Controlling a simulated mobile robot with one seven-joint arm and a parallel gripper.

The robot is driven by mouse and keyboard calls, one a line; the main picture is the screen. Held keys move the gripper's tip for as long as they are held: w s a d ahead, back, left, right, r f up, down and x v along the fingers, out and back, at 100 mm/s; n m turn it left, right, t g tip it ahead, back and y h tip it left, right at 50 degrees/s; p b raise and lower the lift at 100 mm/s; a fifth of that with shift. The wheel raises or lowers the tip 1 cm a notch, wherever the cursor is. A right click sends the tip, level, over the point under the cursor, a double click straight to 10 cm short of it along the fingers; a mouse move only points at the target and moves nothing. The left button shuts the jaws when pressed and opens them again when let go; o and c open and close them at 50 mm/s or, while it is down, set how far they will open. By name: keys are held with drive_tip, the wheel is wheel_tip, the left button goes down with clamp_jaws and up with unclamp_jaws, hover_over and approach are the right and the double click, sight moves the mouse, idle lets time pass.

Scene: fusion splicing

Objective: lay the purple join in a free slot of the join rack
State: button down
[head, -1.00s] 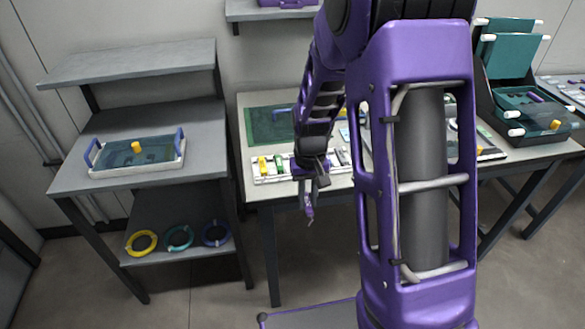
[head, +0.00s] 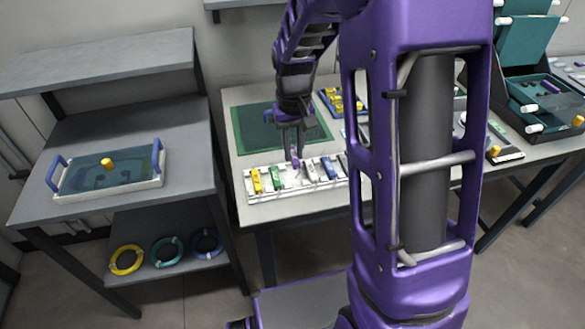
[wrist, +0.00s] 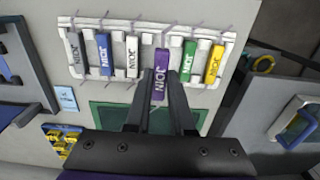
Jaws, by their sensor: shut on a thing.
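The purple join (wrist: 161,75) is between the fingertips of my gripper (wrist: 160,88) in the wrist view, printed JOIN in white. The purple join lines up with the gap between a white join (wrist: 132,57) and the green one. In the head view my gripper (head: 295,153) points down over the rack (head: 250,197). I cannot tell whether the purple join touches the rack.
A green mat (head: 252,128) lies behind the rack on the table. A box of yellow parts (head: 345,104) stands behind right. A separate bench at left holds a tray with blue handles (head: 70,186); coiled cables (head: 166,252) lie on its lower shelf.

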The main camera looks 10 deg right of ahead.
sight(293, 177)
drive_tip(key=shift+f+b, duration=0.45)
drive_tip(key=shift+f, duration=2.5)
drive_tip(key=shift+f, duration=0.15)
drive_tip(key=c, duration=0.8)
unclamp_jaws()
wheel_tip(293, 177, up, 12)
drive_tip(key=shift+r+p, duration=0.2)
drive_tip(key=shift+p, duration=0.9)
